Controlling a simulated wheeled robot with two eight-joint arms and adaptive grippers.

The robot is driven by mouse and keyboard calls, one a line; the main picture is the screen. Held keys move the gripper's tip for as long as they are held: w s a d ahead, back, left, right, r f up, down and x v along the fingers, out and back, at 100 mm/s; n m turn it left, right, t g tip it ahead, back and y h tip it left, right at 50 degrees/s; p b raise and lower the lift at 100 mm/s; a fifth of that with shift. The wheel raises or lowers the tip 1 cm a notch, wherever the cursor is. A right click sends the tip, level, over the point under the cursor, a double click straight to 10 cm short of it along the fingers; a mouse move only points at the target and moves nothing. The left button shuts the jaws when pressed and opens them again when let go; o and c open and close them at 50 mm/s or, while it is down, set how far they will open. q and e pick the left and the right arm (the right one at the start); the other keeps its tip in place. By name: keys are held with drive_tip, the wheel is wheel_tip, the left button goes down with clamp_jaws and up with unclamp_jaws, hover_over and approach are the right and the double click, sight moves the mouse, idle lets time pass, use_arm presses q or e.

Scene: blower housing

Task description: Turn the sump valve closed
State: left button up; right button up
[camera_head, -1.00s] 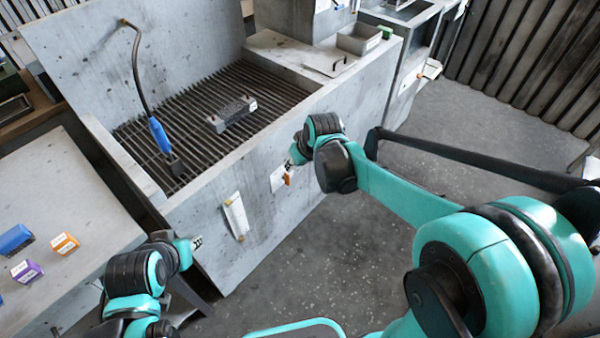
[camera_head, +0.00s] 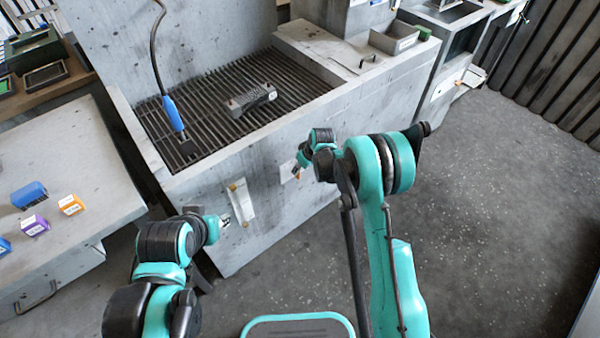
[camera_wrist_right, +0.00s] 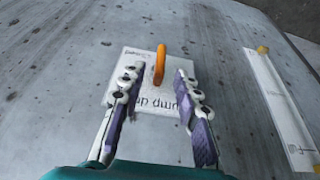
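The sump valve's orange handle (camera_wrist_right: 159,65) stands out from a white label plate (camera_wrist_right: 150,105) on the basin's grey front wall. The handle points up and down in that view. My right gripper (camera_wrist_right: 157,80) is open, with its two fingers apart on either side of the handle's near end and no visible contact. In the head view the plate (camera_head: 288,172) shows beside my right gripper (camera_head: 299,160). My left gripper (camera_head: 225,219) is at the basin's lower left front; its fingers are too small to judge.
A hanging paper strip (camera_head: 241,203) is on the same wall, left of the valve. The basin's grate holds a finned block (camera_head: 251,99) and a blue-handled brush (camera_head: 173,113). A table (camera_head: 60,160) with small boxes stands left. The floor at right is clear.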

sight(299, 179)
drive_tip(key=shift+b+x, duration=0.45)
drive_tip(key=shift+x, duration=1.1)
clamp_jaws()
